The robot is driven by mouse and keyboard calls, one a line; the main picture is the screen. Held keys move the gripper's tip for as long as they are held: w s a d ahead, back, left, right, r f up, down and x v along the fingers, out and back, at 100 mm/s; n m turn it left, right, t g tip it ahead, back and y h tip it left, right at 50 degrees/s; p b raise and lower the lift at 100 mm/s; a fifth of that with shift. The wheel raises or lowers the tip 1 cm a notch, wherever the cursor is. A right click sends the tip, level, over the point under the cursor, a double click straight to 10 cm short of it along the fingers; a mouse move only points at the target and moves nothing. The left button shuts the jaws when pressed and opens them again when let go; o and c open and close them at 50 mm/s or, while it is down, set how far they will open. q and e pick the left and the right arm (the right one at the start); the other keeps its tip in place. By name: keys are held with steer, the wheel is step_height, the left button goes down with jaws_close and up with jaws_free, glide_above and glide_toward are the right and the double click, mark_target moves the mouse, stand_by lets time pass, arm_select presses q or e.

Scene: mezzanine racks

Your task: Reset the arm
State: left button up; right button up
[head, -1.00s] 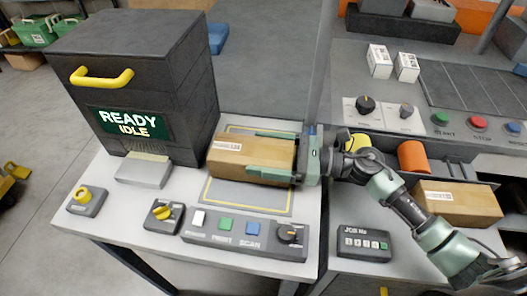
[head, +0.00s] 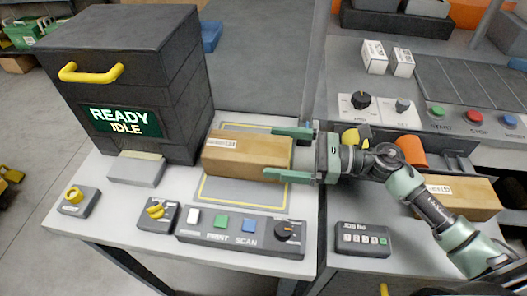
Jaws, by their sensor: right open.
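My right gripper (head: 291,153) is open, with its arm coming in from the right. Its two green fingers point left, one on the far side and one on the near side of the right end of a cardboard box (head: 245,155). My left gripper is not in view.
A dark machine (head: 130,80) reading READY IDLE stands left of the box. A control panel (head: 240,232) lies in front. A second box (head: 462,197), an orange cylinder (head: 411,151) and a job-number keypad (head: 362,239) are on the right. Two white cartons (head: 375,57) stand behind.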

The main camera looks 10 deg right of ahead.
steer(key=shift+v, duration=1.1)
steer(key=shift+d, duration=0.25)
steer(key=shift+r, duration=0.1)
